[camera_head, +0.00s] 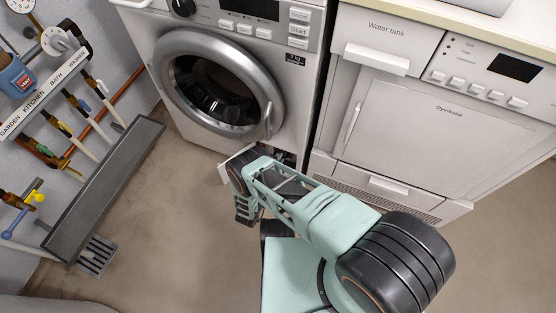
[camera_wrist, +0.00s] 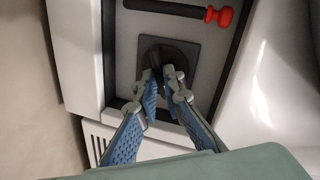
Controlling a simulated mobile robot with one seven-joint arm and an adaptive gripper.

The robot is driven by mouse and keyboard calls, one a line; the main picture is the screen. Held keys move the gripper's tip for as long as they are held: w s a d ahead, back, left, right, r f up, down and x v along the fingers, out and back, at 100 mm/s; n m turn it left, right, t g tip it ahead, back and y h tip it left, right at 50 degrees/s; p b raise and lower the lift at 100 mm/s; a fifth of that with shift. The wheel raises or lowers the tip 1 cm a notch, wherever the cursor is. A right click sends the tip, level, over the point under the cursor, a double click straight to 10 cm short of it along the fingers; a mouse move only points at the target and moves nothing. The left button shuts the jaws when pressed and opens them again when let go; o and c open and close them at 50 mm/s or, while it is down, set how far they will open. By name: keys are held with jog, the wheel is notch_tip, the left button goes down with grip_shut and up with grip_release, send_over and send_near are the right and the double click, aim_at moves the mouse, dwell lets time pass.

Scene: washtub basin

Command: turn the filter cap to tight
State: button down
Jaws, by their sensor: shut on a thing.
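The filter cap (camera_wrist: 168,52) is a dark round knob on a dark square plate in a recess, in the upper middle of the wrist view. My gripper (camera_wrist: 161,78) has its two blue-padded fingers closed on the cap's raised grip. The fingers cover the lower part of the cap, and no tight mark can be made out. In the head view the recess is low on the front of the washing machine (camera_head: 218,85); my arm hides the cap and the fingertips there.
A black hose with a red end (camera_wrist: 219,16) lies across the recess above the cap. The recess has a dark frame close around my fingers. A white dryer cabinet (camera_head: 430,130) stands to the right. A grey trough (camera_head: 105,185) is at the left wall; floor between is clear.

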jog(key=shift+d+m+t+y, duration=0.1)
jog(key=shift+m+t+y, duration=0.35)
jog(key=shift+m, duration=1.25)
jog(key=c, duration=2)
grip_release()
jog(key=shift+c, duration=0.2)
jog(key=shift+g, duration=0.25)
